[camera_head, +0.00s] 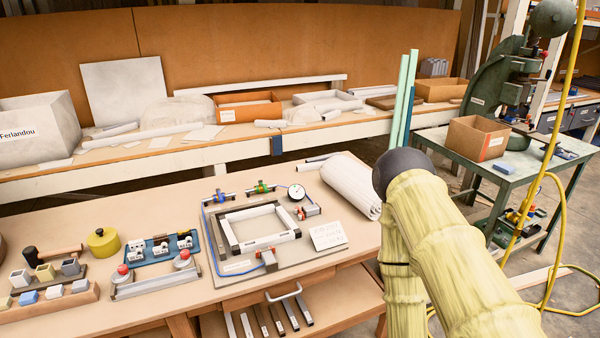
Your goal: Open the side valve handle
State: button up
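A flat fixture board (222,240) lies on the wooden table, with a light square frame (262,238) on it. A green-handled valve (261,187) sits at the board's back edge. A fitting with a red part (308,206) sits at the right, beside a round gauge (296,192). I cannot tell which of these is the side valve, or whether any handle is open or closed. My yellow-sleeved arm fills the right foreground; my gripper does not show.
A paper roll (352,184) and a white card (328,235) lie near the board. A blue tool tray (160,248), a yellow canister (103,242) and small blocks stand left. A green press (507,80) stands at the back right. A yellow cable (561,215) hangs at right.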

aim_at(261, 181)
jog(key=i, duration=0.6)
jog(key=u, duration=1.65)
jog(key=k, duration=0.3)
jog(key=z, duration=0.1)
